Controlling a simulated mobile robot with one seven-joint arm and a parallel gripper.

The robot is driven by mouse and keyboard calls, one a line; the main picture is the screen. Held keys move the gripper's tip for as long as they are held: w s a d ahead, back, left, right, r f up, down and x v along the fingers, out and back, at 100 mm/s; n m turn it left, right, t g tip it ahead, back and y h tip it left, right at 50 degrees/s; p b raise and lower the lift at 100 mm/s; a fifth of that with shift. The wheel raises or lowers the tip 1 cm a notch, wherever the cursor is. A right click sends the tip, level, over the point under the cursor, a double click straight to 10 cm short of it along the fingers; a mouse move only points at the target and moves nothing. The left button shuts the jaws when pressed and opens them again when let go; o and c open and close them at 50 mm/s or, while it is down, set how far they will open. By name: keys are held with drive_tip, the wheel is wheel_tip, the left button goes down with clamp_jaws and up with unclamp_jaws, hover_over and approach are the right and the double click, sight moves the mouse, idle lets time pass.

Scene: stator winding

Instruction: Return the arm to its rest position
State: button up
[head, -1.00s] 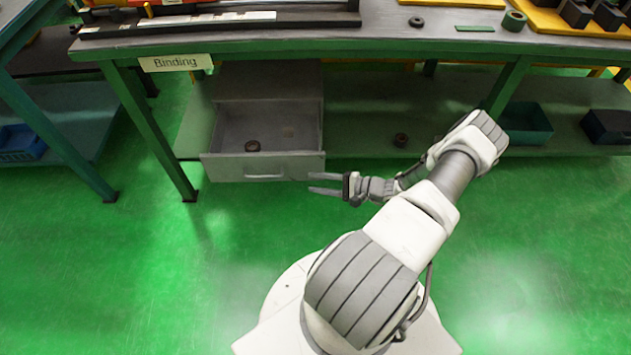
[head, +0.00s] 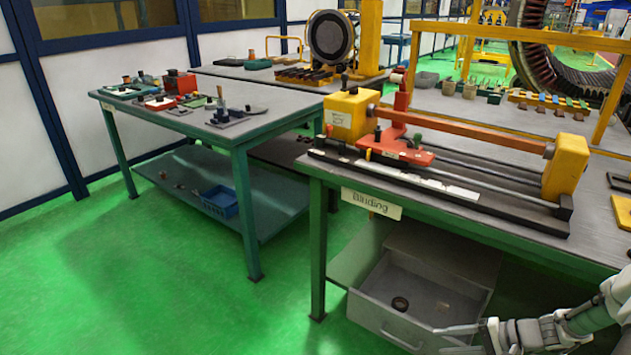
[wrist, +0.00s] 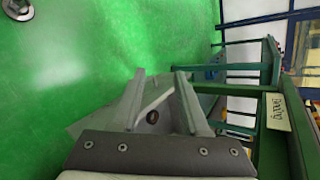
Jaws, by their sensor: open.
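My gripper (head: 460,340) shows at the bottom right of the head view, its fingers apart and nothing between them. It is in front of the open grey drawer (head: 385,325) under the binding bench. In the wrist view my gripper (wrist: 160,82) is open, with its two fingers pointing toward the drawer. A small dark ring (head: 400,304) lies inside the drawer; the ring also shows between the fingers in the wrist view (wrist: 152,117), farther off than the fingertips. Most of my arm is outside the head view.
The bench labelled Binding (head: 371,203) carries a long yellow and orange fixture (head: 460,132). A second table (head: 240,128) with small tools stands to the left, with a blue basket (head: 219,201) on its lower shelf. Green floor (head: 150,290) is clear at the front left.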

drive_tip(key=s+a+r+n+g+h, duration=0.2)
drive_tip(key=a+r+n+h, duration=0.3)
drive_tip(key=r, duration=0.6)
drive_tip(key=s+a+r+n+g+h, duration=0.1)
drive_tip(key=a+r+n+g+h, duration=0.1)
drive_tip(key=a+r, duration=0.7)
drive_tip(key=s+a+r+n+t+h, duration=0.1)
drive_tip(key=s+a+r+t+h, duration=0.15)
drive_tip(key=s+r, duration=0.45)
drive_tip(key=s+a+r+n+t+h, duration=0.1)
drive_tip(key=s+r+n+t, duration=0.15)
drive_tip(key=s+r, duration=0.45)
wheel_tip(320, 180, up, 18)
drive_tip(key=p, duration=1.7)
drive_tip(key=shift+w+a+m, duration=0.2)
drive_tip(key=shift+w+m, duration=0.15)
drive_tip(key=shift+w, duration=0.05)
drive_tip(key=shift+f, duration=0.15)
